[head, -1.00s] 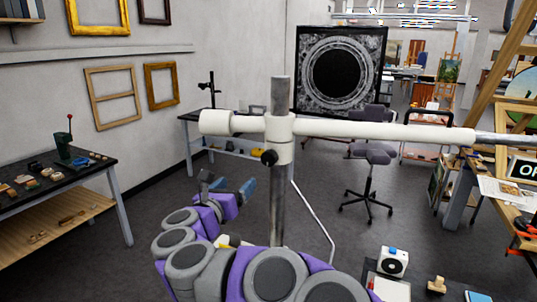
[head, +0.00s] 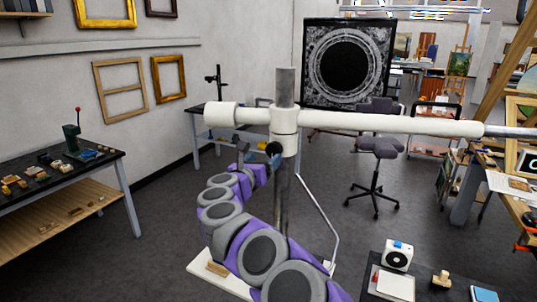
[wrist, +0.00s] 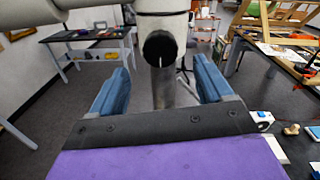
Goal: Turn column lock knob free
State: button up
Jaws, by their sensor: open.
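The black round lock knob (wrist: 160,47) with a white mark sits on the white collar (head: 284,128) of the grey metal column (head: 285,88). In the wrist view the knob lies between the two blue fingers sideways and a little above their tips. My gripper (wrist: 160,78) is open and empty, with the column behind the gap. In the head view my gripper (head: 258,160) is just left of the column at knob height, and the fingers and knob overlap there. I cannot tell whether a finger touches the knob.
A white horizontal arm (head: 375,123) crosses the column above my gripper. A dark workbench (head: 60,178) stands at left. A dark-topped table (head: 440,292) with small items is at lower right. A grey chair (head: 378,148) stands behind. The floor between is clear.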

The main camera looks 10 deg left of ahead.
aim_at(272, 151)
jog(key=shift+w+d, duration=0.7)
jog(key=shift+w, duration=0.2)
jog(key=shift+w+r, duration=0.1)
jog(key=shift+w, duration=0.6)
jog(key=shift+w+a+p, duration=0.3)
jog(key=shift+w+p, duration=0.2)
jog(key=shift+w, duration=0.4)
jog(key=shift+w+d, duration=0.4)
jog(key=shift+d, duration=0.25)
jog(key=shift+a, duration=0.4)
jog(key=c, duration=0.3)
jog(key=shift+d, duration=0.25)
jog(key=c, duration=0.7)
jog(key=shift+c, duration=0.2)
